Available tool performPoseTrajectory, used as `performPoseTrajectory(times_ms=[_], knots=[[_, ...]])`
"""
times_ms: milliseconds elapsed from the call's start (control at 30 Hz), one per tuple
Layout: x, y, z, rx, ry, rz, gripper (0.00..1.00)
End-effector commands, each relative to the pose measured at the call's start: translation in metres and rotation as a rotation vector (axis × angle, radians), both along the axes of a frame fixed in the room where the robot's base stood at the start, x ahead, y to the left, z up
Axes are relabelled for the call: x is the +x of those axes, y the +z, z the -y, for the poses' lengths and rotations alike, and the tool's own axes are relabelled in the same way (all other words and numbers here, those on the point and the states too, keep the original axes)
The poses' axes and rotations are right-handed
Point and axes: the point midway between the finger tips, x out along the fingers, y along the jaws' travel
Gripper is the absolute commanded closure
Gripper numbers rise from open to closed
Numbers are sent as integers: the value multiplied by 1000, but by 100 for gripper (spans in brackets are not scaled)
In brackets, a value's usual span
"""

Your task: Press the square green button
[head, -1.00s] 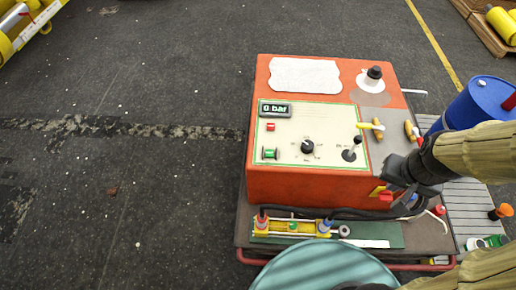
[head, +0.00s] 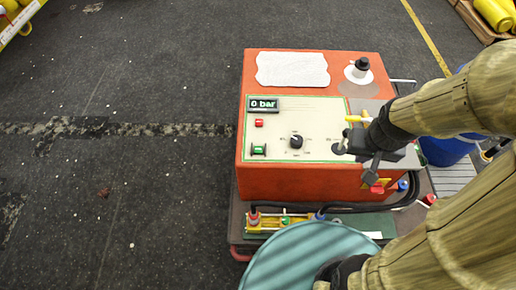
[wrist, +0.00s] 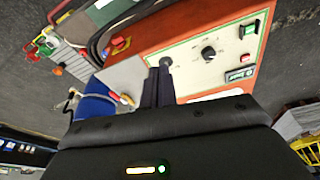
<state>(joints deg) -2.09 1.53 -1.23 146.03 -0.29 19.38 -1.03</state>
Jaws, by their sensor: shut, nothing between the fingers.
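The square green button (head: 259,149) sits at the lower left of the control panel, in a dark housing. In the wrist view the panel appears turned around, and the green button (wrist: 250,29) is at the upper right. My gripper (head: 371,177) is over the right side of the orange box, to the right of the button and well apart from it. In the wrist view its two dark fingers (wrist: 160,68) are together and empty, with the tips near the joystick.
The cream panel also holds a red button (head: 259,123), a "0 bar" display (head: 263,105), a black dial (head: 296,142) and a joystick (head: 340,148). A red knob (wrist: 119,43) is on the box's front. A blue drum (head: 444,150) stands right.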

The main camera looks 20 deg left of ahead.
Motion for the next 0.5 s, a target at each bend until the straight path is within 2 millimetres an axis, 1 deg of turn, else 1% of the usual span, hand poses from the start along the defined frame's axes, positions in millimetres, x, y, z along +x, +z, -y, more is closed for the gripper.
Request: performPoseTrajectory(times_ms=[167,300,500], knots=[[20,-19,-20,-39,150,-28,100],[40,-42,-41,-103,319,-47,100],[63,-77,-75,-226,577,-59,100]])
